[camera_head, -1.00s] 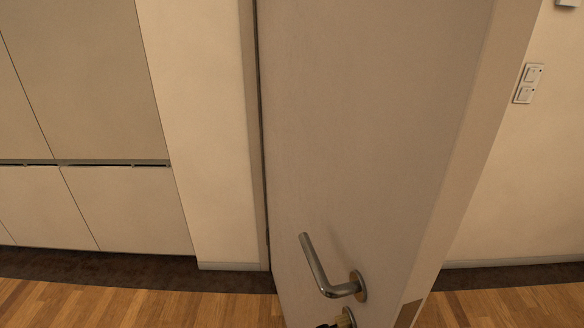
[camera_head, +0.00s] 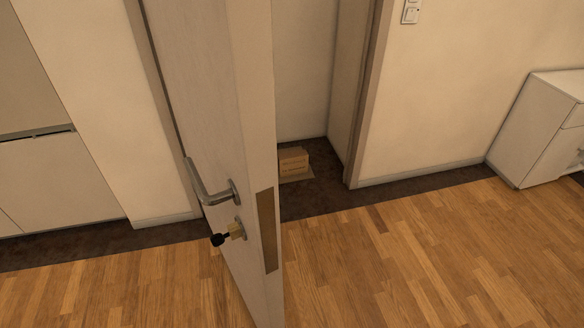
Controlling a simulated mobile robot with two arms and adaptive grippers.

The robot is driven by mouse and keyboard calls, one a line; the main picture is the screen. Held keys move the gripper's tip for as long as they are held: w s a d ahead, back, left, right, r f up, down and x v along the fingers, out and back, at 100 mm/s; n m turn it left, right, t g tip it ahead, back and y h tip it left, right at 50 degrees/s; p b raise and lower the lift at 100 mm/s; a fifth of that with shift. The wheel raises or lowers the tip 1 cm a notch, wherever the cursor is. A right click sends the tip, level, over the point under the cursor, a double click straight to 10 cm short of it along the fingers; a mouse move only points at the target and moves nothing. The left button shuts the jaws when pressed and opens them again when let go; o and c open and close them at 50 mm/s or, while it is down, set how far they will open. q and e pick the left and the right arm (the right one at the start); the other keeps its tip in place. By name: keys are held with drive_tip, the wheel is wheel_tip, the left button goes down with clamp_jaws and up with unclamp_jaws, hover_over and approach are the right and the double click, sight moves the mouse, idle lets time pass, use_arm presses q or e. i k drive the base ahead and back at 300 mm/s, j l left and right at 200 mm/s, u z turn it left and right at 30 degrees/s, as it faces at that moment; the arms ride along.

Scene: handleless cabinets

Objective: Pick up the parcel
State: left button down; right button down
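The parcel (camera_head: 293,161) is a small brown cardboard box with faint print on its side. It sits on the dark floor inside the doorway, just right of the open door's edge. A flat lighter piece, perhaps a mat, lies under or beside it. The door's edge is close to the parcel's left side in the picture and may hide a little of it. Neither of my grippers shows in the head view.
The white door (camera_head: 215,110) stands open into the room, with a metal handle (camera_head: 211,187) and a key in its lock (camera_head: 230,233). A white cabinet (camera_head: 543,125) stands at the right. The wooden floor (camera_head: 400,255) right of the door is clear.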

sight(292, 163)
drive_tip(key=i+l+u, duration=0.1)
drive_tip(key=l, duration=0.35)
drive_tip(key=i+l+u, duration=0.1)
drive_tip(key=l, duration=0.3)
drive_tip(key=l+u, duration=0.15)
drive_tip(key=l, duration=0.3)
drive_tip(key=i+l+u, duration=0.15)
drive_tip(key=i+l, duration=0.15)
drive_tip(key=i, duration=0.15)
drive_tip(key=i+l+u, duration=0.1)
drive_tip(key=i+l, duration=0.2)
drive_tip(key=i, duration=0.1)
